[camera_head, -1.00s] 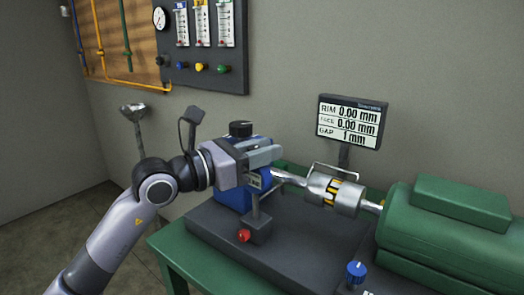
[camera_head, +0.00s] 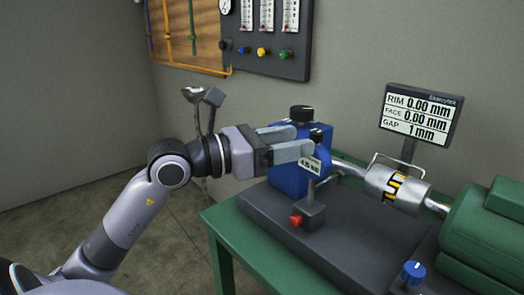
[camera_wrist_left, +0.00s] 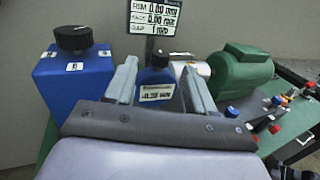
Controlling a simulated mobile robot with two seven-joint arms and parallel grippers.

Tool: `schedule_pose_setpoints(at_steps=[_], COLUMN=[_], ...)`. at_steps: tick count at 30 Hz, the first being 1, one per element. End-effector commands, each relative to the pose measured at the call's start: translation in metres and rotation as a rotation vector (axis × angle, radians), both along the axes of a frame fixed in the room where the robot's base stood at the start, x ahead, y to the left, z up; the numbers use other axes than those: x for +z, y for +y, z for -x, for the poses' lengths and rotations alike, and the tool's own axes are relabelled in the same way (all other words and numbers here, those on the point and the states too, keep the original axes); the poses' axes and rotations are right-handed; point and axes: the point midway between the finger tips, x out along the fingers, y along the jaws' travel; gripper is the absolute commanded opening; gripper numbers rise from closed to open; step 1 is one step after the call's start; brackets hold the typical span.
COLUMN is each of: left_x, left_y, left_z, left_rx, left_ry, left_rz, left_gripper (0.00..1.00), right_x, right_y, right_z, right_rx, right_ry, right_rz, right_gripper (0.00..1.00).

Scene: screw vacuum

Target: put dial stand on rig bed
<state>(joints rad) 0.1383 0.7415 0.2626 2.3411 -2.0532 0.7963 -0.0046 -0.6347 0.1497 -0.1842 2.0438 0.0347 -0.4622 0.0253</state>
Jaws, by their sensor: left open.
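The likely dial stand is a dark block with a red knob (camera_head: 302,214) and a short upright post. It appears to rest on the dark grey rig bed (camera_head: 352,238), in front of a blue housing. A small white label (camera_head: 310,165) shows above the post. My left gripper (camera_head: 302,141) is open, its fingers pointing right, just above and left of the post top. In the left wrist view, a small blue body with a black cap and label (camera_wrist_left: 156,82) shows between the spread fingers (camera_wrist_left: 160,88); no contact is visible. The stand's base is hidden there. My right gripper is out of view.
A blue housing with a black knob (camera_head: 300,115) stands close behind my fingers. A metal shaft coupling (camera_head: 392,188), a green motor (camera_head: 490,225) and a readout screen (camera_head: 422,114) are right. A blue knob (camera_head: 412,272) is on the bed. The green table (camera_head: 240,238) carries the rig.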

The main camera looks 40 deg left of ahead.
Motion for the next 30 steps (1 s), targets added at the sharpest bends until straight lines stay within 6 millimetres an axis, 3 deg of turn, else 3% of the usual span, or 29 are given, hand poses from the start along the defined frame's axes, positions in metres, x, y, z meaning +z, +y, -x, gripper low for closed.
schedule_pose_setpoints(at_steps=[12,30], left_x=[-0.002,-0.001], left_y=[0.021,0.024], left_z=[0.039,0.045], left_rx=[0.0,-0.001], left_ry=[0.0,0.0], left_rz=[0.001,0.0], left_gripper=[0.54,0.54], right_x=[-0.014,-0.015], right_y=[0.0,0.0], right_z=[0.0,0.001], right_rx=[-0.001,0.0], right_ry=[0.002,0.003], right_rz=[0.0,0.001], right_gripper=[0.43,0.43])
